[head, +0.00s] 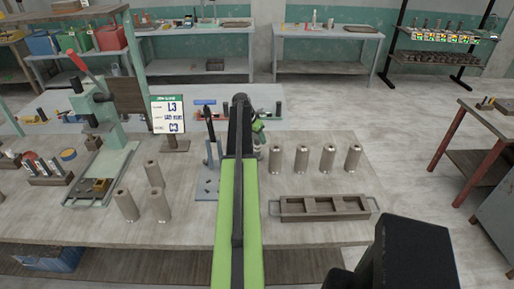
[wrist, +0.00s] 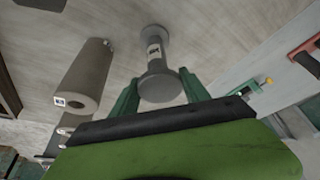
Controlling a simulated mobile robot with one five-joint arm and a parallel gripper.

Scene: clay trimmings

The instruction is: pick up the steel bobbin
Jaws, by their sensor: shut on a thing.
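The steel bobbin (wrist: 156,52) is a grey spool with a narrower middle, a wide round flange at each end and a small marked label on its waist. In the wrist view its near flange lies between the two green fingers of my gripper (wrist: 160,90), which is shut on it. I cannot tell whether the bobbin touches the table.
A grey-brown hollow cylinder (wrist: 84,72) stands close to the left finger. More cylinders (head: 302,158) stand right of my arm, others (head: 126,205) to the left. A compartmented wooden tray (head: 325,217) lies at front right. A lever press (head: 100,135) and a sign (head: 168,114) stand left.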

